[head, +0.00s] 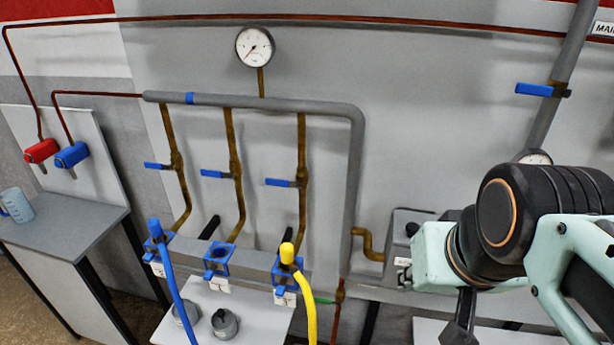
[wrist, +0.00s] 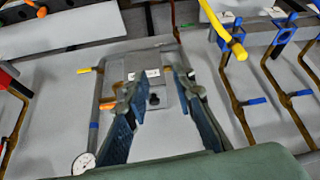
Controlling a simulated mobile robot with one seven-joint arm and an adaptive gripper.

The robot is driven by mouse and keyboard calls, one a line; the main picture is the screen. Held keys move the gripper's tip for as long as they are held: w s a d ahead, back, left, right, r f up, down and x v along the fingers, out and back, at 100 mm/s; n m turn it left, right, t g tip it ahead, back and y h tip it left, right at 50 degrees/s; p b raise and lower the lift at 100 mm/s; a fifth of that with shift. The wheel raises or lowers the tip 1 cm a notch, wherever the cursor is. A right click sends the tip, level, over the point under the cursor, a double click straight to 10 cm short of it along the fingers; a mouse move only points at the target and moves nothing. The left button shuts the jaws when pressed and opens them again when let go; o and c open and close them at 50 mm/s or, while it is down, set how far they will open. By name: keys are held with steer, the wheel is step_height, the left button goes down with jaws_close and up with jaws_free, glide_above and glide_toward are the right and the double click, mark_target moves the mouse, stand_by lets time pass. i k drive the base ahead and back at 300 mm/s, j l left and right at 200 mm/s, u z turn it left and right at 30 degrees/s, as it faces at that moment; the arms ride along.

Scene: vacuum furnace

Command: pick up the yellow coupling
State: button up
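The yellow coupling (head: 287,252) is the end piece of a yellow hose (head: 309,310), set in a blue bracket at the right end of the row in the head view. It also shows in the wrist view (wrist: 238,50), at the upper right with its hose running up. My gripper (wrist: 158,82) is open, its two dark fingers apart with a grey box behind the gap. It is apart from the coupling, which lies off to the right of the fingers in the wrist view. In the head view my arm is at the right, well away from the coupling.
A blue hose (head: 168,290) hangs from the left bracket, and the middle bracket (head: 219,258) is empty. Brass pipes with blue valve levers (head: 283,183) stand above the brackets. A gauge (head: 254,46) and a grey pipe (head: 357,180) are on the wall.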

mark_target(287, 249)
steer(key=u, duration=0.8)
